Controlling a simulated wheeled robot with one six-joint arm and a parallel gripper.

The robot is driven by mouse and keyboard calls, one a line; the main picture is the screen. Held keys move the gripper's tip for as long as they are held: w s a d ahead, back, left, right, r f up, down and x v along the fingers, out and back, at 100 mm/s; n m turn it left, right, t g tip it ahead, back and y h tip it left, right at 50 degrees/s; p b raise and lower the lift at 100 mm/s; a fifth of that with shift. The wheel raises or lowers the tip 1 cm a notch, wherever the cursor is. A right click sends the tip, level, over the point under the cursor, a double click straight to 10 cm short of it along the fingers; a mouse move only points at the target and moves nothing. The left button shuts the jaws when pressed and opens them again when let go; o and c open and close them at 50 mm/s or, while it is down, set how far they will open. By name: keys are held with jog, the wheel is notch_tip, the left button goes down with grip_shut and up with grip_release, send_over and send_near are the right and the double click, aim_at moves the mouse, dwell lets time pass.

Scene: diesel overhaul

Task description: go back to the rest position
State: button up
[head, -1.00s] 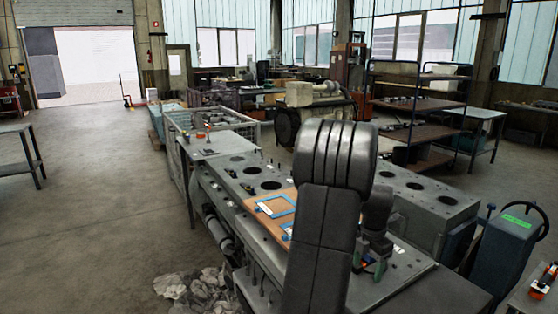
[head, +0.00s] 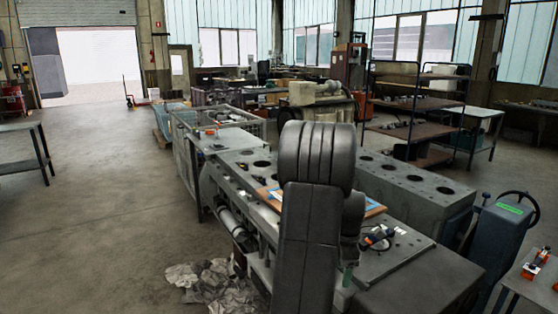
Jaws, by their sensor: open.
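My arm stands in the middle of the head view, its dark rounded links in front of the engine block (head: 405,258). My gripper (head: 347,274) is mostly hidden behind these links; only a small green-tipped part shows low beside the arm, over the near part of the block. I see nothing held in the visible part. A small dark and reddish item (head: 377,238) lies on the block's top, just right of my arm.
A wooden board (head: 270,199) with blue-edged pieces lies on the block, partly behind my arm. A blue cabinet with a handwheel (head: 503,235) stands right. Crumpled rags (head: 212,283) lie on the floor. Shelving (head: 415,105) stands behind. The left floor is open.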

jog(key=shift+w+a+f+m, duration=0.1)
jog(key=shift+a+f+m, duration=0.2)
jog(key=shift+a+m, duration=0.25)
jog(key=shift+a+f+m, duration=0.25)
jog(key=shift+a+m, duration=0.2)
jog(key=shift+a, duration=0.05)
